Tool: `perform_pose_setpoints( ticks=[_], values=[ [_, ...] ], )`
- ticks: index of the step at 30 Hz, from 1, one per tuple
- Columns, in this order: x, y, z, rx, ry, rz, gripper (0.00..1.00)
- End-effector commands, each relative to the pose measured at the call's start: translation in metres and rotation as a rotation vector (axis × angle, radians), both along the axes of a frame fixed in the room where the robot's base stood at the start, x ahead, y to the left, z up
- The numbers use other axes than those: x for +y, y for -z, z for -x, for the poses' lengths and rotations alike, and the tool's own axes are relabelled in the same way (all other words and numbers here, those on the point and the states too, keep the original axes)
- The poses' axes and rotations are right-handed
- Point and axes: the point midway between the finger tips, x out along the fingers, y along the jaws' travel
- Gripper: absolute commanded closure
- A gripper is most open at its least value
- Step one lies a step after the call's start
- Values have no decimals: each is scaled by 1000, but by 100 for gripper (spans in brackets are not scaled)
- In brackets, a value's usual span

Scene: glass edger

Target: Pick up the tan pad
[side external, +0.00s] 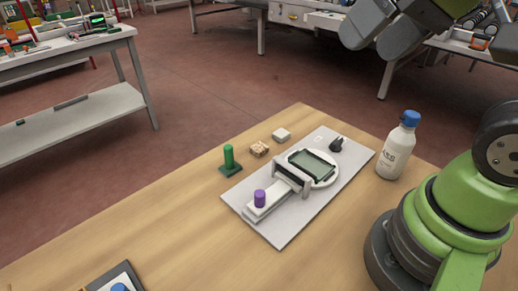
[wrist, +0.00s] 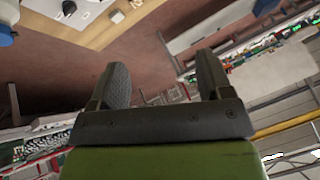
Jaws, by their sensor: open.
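The tan pad (side external: 259,149) is a small, bumpy-topped block lying on the wooden table in the side view, between the green post and a pale cream block. My gripper (wrist: 163,78) is open in the wrist view, its two dark fingers wide apart with nothing between them. It faces away from the tabletop, toward the room. In the side view only part of my arm's end shows at the top right, high above the table and well apart from the pad. I cannot pick out the pad in the wrist view.
A grey plate (side external: 279,237) carries a white fixture with a green-framed piece, a purple knob (side external: 260,198) and a black part. The green post (side external: 229,157) and cream block (side external: 281,134) flank the pad. A white bottle (side external: 396,150) stands right. The table's left front is mostly clear.

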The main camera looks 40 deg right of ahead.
Motion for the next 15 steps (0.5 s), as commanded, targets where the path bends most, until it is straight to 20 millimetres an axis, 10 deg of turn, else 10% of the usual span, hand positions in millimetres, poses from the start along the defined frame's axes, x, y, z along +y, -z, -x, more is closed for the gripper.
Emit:
perform_pose_setpoints(
  ticks=[8, 15],
  values=[
    [-10, 15, -94, 178, -85, 98, 28],
    [-21, 74, -170, 329, -173, 171, 28]
  ],
)
